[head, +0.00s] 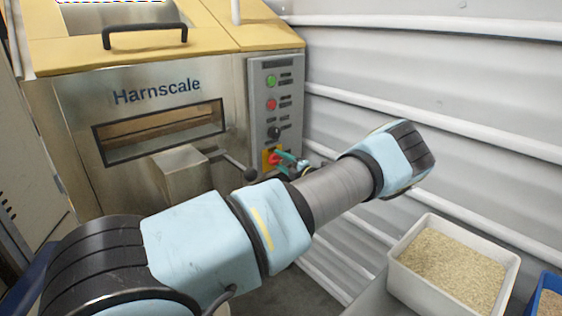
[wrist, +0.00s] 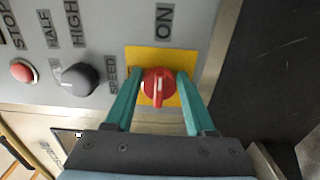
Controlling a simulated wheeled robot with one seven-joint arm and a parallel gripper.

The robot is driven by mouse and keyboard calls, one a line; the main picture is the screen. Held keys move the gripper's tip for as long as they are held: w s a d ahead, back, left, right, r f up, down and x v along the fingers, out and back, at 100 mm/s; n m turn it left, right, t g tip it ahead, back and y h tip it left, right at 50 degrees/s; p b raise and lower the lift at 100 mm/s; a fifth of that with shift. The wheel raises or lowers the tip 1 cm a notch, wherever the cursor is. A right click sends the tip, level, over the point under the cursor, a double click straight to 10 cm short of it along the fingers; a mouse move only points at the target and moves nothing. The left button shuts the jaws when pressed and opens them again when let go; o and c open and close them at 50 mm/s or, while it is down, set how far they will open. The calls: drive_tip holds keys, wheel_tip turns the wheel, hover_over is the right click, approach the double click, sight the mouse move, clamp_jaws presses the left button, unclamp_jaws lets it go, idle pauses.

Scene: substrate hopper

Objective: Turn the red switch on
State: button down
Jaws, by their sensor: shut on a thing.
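The red switch (wrist: 158,86) is a round knob with a raised grip and a white mark, on a yellow plate (wrist: 143,56). In the wrist view, the grip runs nearly up and down, and the white mark is on the side toward the sideways "ON" label (wrist: 163,22). My gripper (wrist: 158,82) has its two teal fingers on either side of the knob and is shut on it. In the head view, the switch (head: 273,159) is low on the grey control panel (head: 259,100), partly covered by my gripper (head: 283,158).
A black speed knob (wrist: 82,79) and red stop button (wrist: 22,70) lie beside the switch. The Harnscale hopper (head: 75,115) has a lever with a dark ball (head: 250,174) near my arm. A white grain bin (head: 404,262) stands at right by the corrugated wall (head: 430,60).

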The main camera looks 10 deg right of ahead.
drive_tip(key=shift+f, duration=0.1)
drive_tip(key=shift+c, duration=1.3)
unclamp_jaws()
drive_tip(key=shift+s, duration=0.1)
drive_tip(key=b+v, duration=0.1)
drive_tip(key=v, duration=0.9)
drive_tip(key=shift+s+d+b, duration=0.2)
drive_tip(key=shift+s+b, duration=0.05)
drive_tip(key=shift+b, duration=0.1)
